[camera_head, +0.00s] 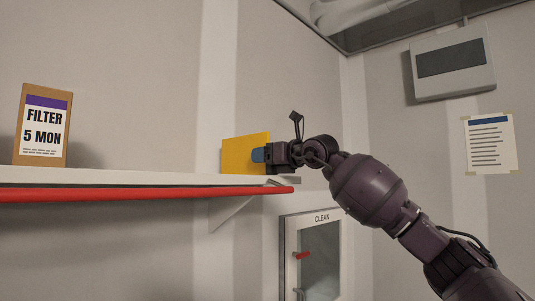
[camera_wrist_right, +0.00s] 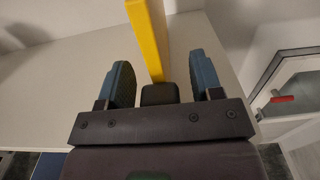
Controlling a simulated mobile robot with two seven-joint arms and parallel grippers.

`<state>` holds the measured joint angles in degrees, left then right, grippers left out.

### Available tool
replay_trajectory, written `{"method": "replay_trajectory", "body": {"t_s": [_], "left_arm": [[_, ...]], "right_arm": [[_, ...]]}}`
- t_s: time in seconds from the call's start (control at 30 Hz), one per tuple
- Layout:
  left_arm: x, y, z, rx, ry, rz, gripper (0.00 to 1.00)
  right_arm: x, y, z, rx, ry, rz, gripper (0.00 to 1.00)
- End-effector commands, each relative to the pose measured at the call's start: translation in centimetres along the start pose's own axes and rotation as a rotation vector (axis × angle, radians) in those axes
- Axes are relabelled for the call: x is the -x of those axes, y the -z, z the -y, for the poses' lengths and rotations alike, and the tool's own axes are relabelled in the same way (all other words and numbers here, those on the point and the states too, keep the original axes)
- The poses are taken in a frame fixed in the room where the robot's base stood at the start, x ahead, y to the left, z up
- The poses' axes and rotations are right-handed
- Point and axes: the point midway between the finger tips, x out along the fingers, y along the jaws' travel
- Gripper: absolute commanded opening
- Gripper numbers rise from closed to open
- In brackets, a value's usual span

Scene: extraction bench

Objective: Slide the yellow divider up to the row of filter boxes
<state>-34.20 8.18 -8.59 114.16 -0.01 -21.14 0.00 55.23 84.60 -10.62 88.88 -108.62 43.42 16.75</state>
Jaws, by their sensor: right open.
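The yellow divider (camera_head: 240,154) stands upright near the right end of a wall shelf (camera_head: 130,178). One filter box (camera_head: 43,126), brown with a white and purple label, stands on the shelf at the far left, well apart from the divider. My right gripper (camera_head: 262,155) is at the divider's right side. In the right wrist view, the divider (camera_wrist_right: 149,40) runs between the two blue fingers of my open right gripper (camera_wrist_right: 160,82), with a gap on either side. My left gripper is not in view.
A grey wall unit (camera_head: 452,62) and a posted sheet (camera_head: 490,144) are on the right wall.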

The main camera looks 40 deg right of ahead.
Motion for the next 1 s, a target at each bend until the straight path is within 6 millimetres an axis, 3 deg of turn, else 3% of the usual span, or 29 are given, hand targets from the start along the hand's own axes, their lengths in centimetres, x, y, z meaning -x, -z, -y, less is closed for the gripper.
{"method": "replay_trajectory", "body": {"t_s": [0.27,0.63,1.0], "left_arm": [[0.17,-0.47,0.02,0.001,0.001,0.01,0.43],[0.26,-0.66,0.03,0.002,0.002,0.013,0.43],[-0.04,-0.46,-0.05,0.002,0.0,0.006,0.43]], "right_arm": [[-0.09,0.03,0.0,0.0,0.0,0.0,0.58],[-0.07,0.02,0.0,0.0,0.0,0.0,0.01],[-0.07,0.05,-0.29,0.001,-0.001,0.0,0.0]]}}
